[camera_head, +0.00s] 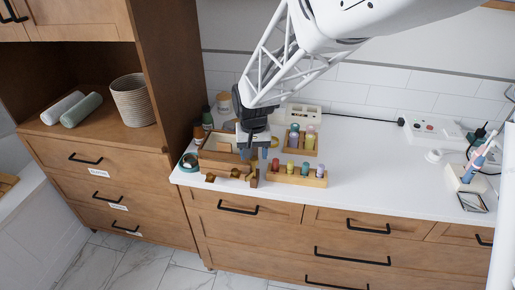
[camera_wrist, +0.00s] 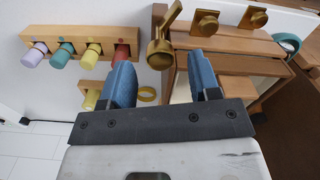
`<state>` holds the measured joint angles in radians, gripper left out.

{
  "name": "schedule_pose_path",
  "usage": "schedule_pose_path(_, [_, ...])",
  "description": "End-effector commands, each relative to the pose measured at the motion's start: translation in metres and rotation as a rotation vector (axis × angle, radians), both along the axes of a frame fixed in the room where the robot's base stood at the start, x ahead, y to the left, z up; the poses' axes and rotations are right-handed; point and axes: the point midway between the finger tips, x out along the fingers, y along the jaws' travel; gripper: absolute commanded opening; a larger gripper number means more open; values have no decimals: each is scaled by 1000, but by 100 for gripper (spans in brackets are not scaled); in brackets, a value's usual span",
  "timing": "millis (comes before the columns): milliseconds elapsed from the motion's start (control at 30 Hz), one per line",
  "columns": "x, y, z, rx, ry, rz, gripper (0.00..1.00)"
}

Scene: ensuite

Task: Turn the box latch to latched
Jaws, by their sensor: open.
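The wooden box (camera_head: 222,160) stands on the white counter near its left end. Its brass latch (camera_wrist: 165,35) is a lever with a rounded end, at one end of the box front. Two square brass pieces, one of them here (camera_wrist: 205,22), sit along the same edge. My gripper (camera_head: 254,150) is over the box's right end. In the wrist view, its blue fingers (camera_wrist: 160,65) are open and apart, and the latch's rounded end appears between the fingertips. Nothing is held. I cannot tell whether the fingers touch the latch.
A teal tape roll (camera_head: 188,161) lies left of the box. The counter's middle right is clear.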

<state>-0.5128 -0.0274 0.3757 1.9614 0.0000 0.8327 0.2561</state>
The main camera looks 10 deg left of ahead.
Motion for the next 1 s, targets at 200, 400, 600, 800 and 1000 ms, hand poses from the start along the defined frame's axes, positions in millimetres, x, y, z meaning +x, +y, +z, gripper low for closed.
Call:
schedule_pose_path(200, [1,0,30,2,-4,0,56])
schedule_pose_path(400, [0,0,51,1,-2,0,56])
schedule_pose_path(600, [0,0,60,0,-1,0,56])
schedule_pose_path(800, [0,0,60,0,-1,0,56])
schedule_pose_path(1000, [0,0,60,0,-1,11,56])
